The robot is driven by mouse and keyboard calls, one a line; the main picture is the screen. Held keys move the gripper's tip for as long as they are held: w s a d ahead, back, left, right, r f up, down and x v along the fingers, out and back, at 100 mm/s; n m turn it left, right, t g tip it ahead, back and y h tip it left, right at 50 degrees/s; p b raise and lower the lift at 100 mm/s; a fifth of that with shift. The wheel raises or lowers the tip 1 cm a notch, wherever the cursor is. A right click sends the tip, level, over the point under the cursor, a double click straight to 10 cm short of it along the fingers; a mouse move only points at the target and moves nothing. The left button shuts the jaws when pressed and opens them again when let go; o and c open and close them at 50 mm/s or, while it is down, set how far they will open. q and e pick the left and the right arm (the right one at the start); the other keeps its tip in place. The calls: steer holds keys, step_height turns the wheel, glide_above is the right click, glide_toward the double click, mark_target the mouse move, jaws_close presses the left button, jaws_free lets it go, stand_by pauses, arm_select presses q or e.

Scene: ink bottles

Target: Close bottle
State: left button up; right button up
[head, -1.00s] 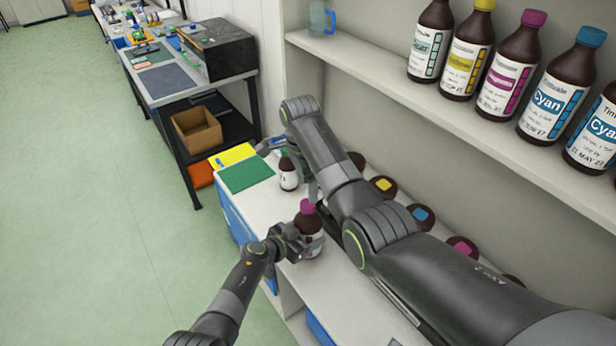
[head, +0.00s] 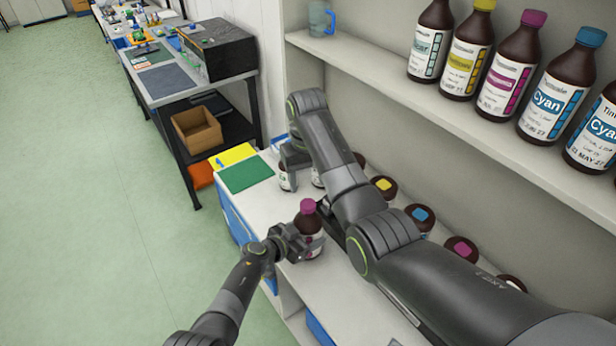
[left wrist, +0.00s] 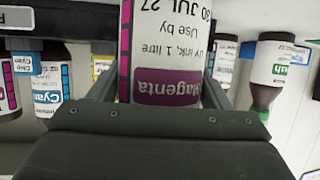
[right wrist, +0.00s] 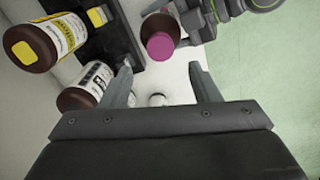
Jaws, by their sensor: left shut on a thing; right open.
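My left gripper (head: 290,243) is shut on a brown magenta-ink bottle (head: 309,228), which stands upright at the front edge of the white bench. A magenta cap (head: 307,206) sits on its top. The left wrist view shows the bottle's "Magenta" label (left wrist: 167,88) between the fingers. My right gripper (right wrist: 161,75) is open with nothing between its fingers. The right wrist view shows the magenta cap (right wrist: 160,46) beyond the fingertips. In the head view the right gripper (head: 295,160) is farther along the bench and partly hides a small bottle (head: 285,180).
Capped ink bottles stand along the wall, including yellow (head: 383,187) and cyan (head: 421,216) ones. A shelf (head: 440,122) with large bottles overhangs the bench. A green sheet (head: 247,174) lies at the bench's far end. A small white round thing (right wrist: 158,99) shows between the right fingers, unclear what.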

mark_target(308, 204)
steer(key=n, duration=0.3)
steer(key=shift+r, duration=0.15)
steer(key=shift+f, duration=4)
steer(key=c, duration=1)
steer(key=o, duration=1.1)
steer(key=shift+o, duration=0.2)
